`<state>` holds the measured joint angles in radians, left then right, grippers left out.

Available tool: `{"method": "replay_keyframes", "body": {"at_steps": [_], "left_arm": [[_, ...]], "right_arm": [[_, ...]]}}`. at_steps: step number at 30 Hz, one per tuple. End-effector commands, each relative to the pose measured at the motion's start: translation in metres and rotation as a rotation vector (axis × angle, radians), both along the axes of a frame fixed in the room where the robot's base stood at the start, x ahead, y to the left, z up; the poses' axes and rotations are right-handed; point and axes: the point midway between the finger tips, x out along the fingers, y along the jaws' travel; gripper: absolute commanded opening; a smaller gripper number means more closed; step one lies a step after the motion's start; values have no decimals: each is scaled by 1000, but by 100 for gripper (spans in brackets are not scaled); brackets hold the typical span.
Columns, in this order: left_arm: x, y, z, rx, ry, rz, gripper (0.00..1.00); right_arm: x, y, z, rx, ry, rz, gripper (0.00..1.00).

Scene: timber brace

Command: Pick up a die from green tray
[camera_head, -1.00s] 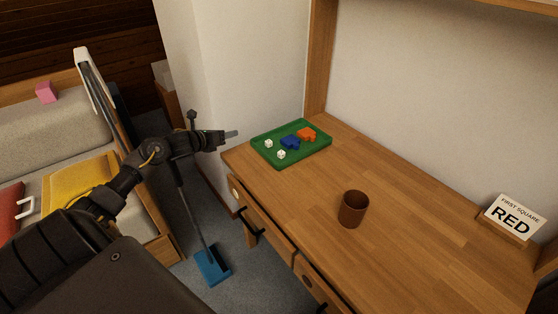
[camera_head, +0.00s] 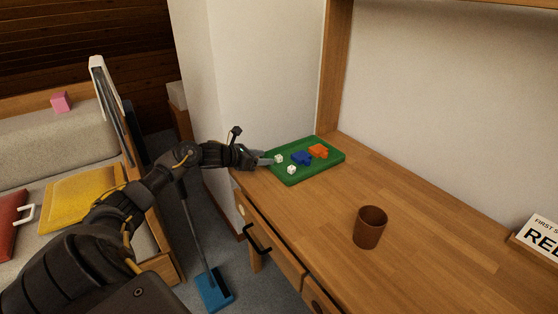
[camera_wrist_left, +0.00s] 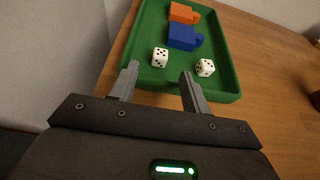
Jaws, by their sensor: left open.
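The green tray (camera_head: 322,175) lies at the far left corner of the desk. Two white dice are in its near left part: one die (camera_head: 278,159) by the left edge and another die (camera_head: 291,170) nearer the front. In the left wrist view one die (camera_wrist_left: 160,57) is just ahead of and between the fingertips, and the other die (camera_wrist_left: 205,67) is right of the right finger. My left gripper (camera_head: 265,159) is open and empty at the tray's left edge. It also shows in the left wrist view (camera_wrist_left: 160,76). My right gripper is not in view.
A blue piece (camera_head: 301,158) and an orange piece (camera_head: 318,151) share the tray. A brown cup (camera_head: 369,227) stands on the desk (camera_head: 430,225). A white wall rises behind the tray. A sign (camera_head: 541,236) stands at right.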

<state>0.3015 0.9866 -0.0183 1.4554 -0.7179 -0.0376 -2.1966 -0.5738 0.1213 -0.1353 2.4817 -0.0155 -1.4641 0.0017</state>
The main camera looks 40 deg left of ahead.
Motion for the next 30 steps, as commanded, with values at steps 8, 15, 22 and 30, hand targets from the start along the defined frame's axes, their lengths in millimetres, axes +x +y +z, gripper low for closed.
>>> {"method": "replay_keyframes", "body": {"at_steps": [8, 15, 22, 30], "left_arm": [[8, -3, -2, -1, -2, 0, 47], [39, -13, -13, -4, -2, 2, 47], [51, -16, -19, 2, 1, 1, 47], [51, -16, -19, 2, 0, 0, 34]], "right_arm": [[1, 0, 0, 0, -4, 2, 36], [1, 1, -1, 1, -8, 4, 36], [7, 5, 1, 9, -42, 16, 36], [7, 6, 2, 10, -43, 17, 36]]}}
